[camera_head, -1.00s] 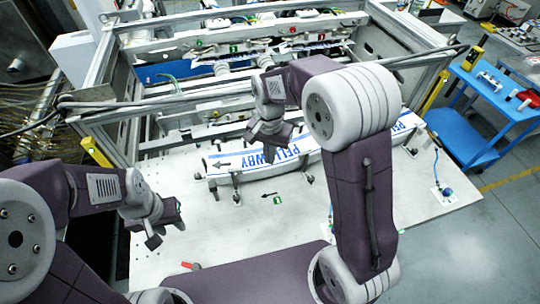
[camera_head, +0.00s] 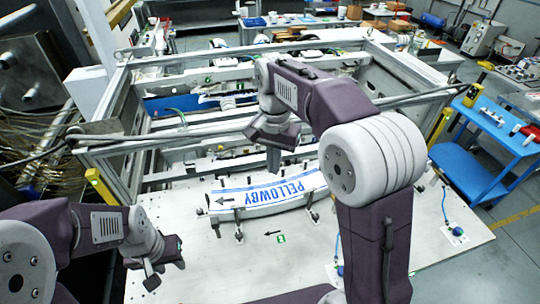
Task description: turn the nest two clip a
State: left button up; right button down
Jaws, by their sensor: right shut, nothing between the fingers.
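A curved part with a white label reading PELLOWBY, upside down to me (camera_head: 268,194), lies in a nest on the pale table. A green marker with an arrow (camera_head: 281,238) is on the table in front of it. Several small dark clips stand around the part, one at its front left (camera_head: 238,231) and one at its right (camera_head: 314,212); I cannot tell which is clip a. My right gripper (camera_head: 273,162) is shut and empty, pointing down above the part's far edge. My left gripper (camera_head: 164,274) is open and empty over the table's left side, apart from the nest.
A metal frame with rails (camera_head: 250,145) stands behind the nest. A blue cart (camera_head: 470,165) stands beyond the right edge.

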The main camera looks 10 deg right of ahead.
aim_at(306, 192)
jog(key=k, duration=1)
